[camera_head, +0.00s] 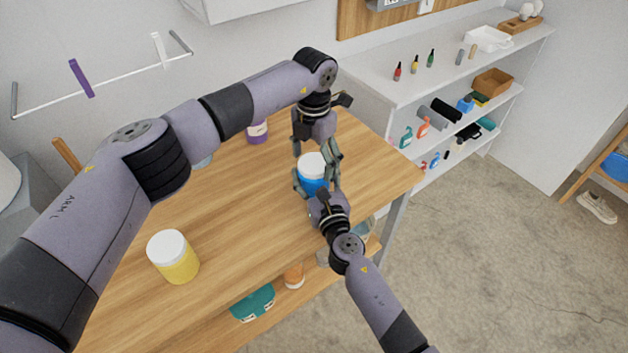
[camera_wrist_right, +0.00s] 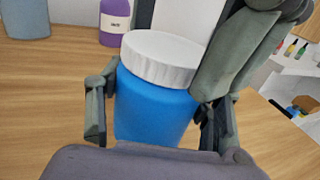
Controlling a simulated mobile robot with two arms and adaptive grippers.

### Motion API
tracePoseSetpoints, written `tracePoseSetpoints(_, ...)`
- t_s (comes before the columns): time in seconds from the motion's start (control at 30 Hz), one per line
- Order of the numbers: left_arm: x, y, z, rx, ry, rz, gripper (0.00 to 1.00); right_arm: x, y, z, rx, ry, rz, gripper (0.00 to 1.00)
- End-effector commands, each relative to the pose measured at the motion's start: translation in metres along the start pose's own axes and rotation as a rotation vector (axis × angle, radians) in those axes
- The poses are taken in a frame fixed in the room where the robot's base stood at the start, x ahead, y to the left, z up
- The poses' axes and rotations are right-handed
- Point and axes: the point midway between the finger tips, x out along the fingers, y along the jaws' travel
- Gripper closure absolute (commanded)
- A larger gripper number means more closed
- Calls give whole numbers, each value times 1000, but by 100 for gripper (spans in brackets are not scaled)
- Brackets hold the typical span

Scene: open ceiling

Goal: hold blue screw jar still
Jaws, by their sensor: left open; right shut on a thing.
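The blue screw jar (camera_head: 313,178) with a white lid stands upright near the far right part of the wooden table. It fills the middle of the right wrist view (camera_wrist_right: 155,105). My right gripper (camera_head: 316,187) is shut on the jar's blue body from the near side, one finger on each side. My left gripper (camera_head: 315,150) comes down from above and behind. It is open, with its fingers close to the lid; whether they touch it I cannot tell. In the right wrist view one left finger (camera_wrist_right: 236,60) shows right beside the lid.
The wooden table (camera_head: 235,220) also bears a yellow jar (camera_head: 174,257) at the near left and a purple bottle (camera_head: 257,132) behind. A white shelf unit (camera_head: 395,95) with bottles and boxes stands to the right. The table between the jars is clear.

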Motion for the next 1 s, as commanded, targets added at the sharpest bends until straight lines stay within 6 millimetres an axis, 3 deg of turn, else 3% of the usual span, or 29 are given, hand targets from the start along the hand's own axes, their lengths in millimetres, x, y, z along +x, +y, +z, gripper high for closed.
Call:
tracePoseSetpoints(0.47,-8,0,0,0,0,0,18,0,0,0,0,0,0,100)
tracePoseSetpoints(1.0,-108,0,1,-1,-1,0,18,0,0,0,0,0,0,100)
